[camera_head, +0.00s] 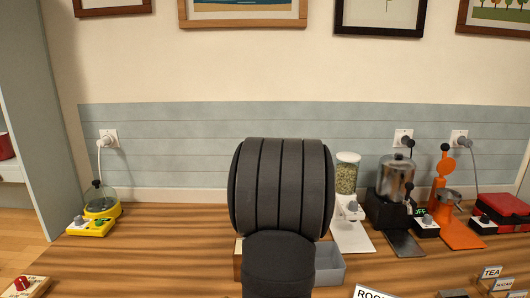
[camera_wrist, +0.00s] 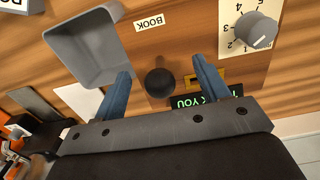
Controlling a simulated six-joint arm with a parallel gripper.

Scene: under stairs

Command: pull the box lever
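The box is a wooden box (camera_wrist: 185,40) with a dial, a small display and a black ball-shaped lever knob (camera_wrist: 160,83) on its face in the wrist view. My gripper (camera_wrist: 161,68) is open, with its two blue fingers on either side of the knob in the picture. I cannot tell whether the fingers touch the knob or how far above it they are. In the head view, my arm hides the gripper, the knob and most of the box. Only a wooden edge (camera_head: 238,262) shows left of the arm.
A grey open bin (camera_wrist: 88,48) adjoins the box, beside a "BOOK" label (camera_wrist: 149,23). A grey dial (camera_wrist: 256,30) and a lit green display (camera_wrist: 190,102) flank the knob. A jar dispenser (camera_head: 347,175) and orange press (camera_head: 444,190) stand right; a yellow appliance (camera_head: 98,205) stands left.

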